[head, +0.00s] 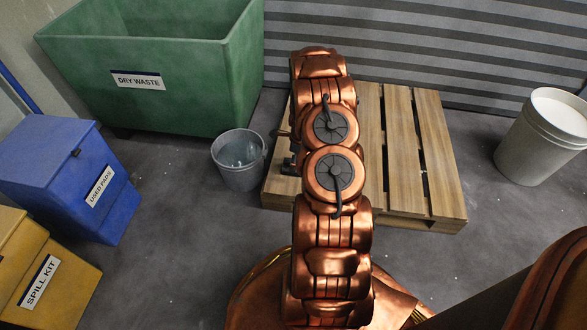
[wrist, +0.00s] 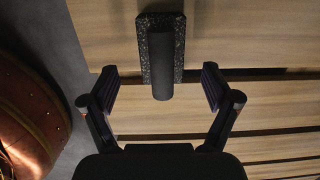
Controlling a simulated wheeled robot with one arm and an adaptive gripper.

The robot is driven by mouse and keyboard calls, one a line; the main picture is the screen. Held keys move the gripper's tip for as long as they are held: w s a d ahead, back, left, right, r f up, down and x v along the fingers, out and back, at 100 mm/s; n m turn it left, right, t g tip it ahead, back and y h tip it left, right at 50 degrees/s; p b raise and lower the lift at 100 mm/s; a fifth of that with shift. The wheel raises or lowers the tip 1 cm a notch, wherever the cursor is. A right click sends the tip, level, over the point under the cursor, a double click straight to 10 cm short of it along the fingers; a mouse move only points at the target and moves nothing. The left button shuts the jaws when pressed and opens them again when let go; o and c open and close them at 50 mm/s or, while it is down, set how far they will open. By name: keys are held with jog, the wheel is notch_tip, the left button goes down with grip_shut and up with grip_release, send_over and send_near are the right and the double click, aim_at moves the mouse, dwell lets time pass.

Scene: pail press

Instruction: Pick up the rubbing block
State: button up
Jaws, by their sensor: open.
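The rubbing block (wrist: 162,58) shows in the wrist view as a speckled dark slab with a thick dark cylindrical handle, lying on the wooden pallet (wrist: 110,35). My gripper (wrist: 160,82) is open and empty, its two fingers spread to the left and right of the handle's near end. I cannot tell how high the fingers are above the block. In the head view my arm covers the block, and most of the gripper is hidden.
The pallet (head: 430,150) stands on the grey floor. A grey pail (head: 239,172) is at its left and a pale lidded bucket (head: 533,145) at its right. The green dry waste bin (head: 190,85), blue used pads bin (head: 50,170) and yellow spill kit (head: 65,275) are to the left.

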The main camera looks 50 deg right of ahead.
jog(key=f+b, duration=0.1)
jog(key=f, duration=0.1)
jog(key=w+f+b, duration=0.1)
jog(key=f, duration=0.2)
jog(key=shift+a+f+b, duration=0.1)
jog(key=shift+a+b, duration=0.1)
jog(key=shift+b, duration=0.1)
jog(key=c, duration=1.4)
jog(key=shift+r+p, duration=0.4)
jog(key=shift+r, duration=0.25)
jog(key=shift+c, duration=0.2)
jog(key=r, duration=0.1)
jog(key=r+p, duration=0.1)
jog(key=shift+s+a+r+p, duration=0.2)
jog(key=shift+s+r+p, duration=0.1)
jog(key=shift+r, duration=0.1)
jog(key=s+a+r+p, duration=0.1)
jog(key=s+a+p, duration=0.3)
jog(key=s+a, duration=0.5)
jog(key=s, duration=0.3)
jog(key=shift+a, duration=0.15)
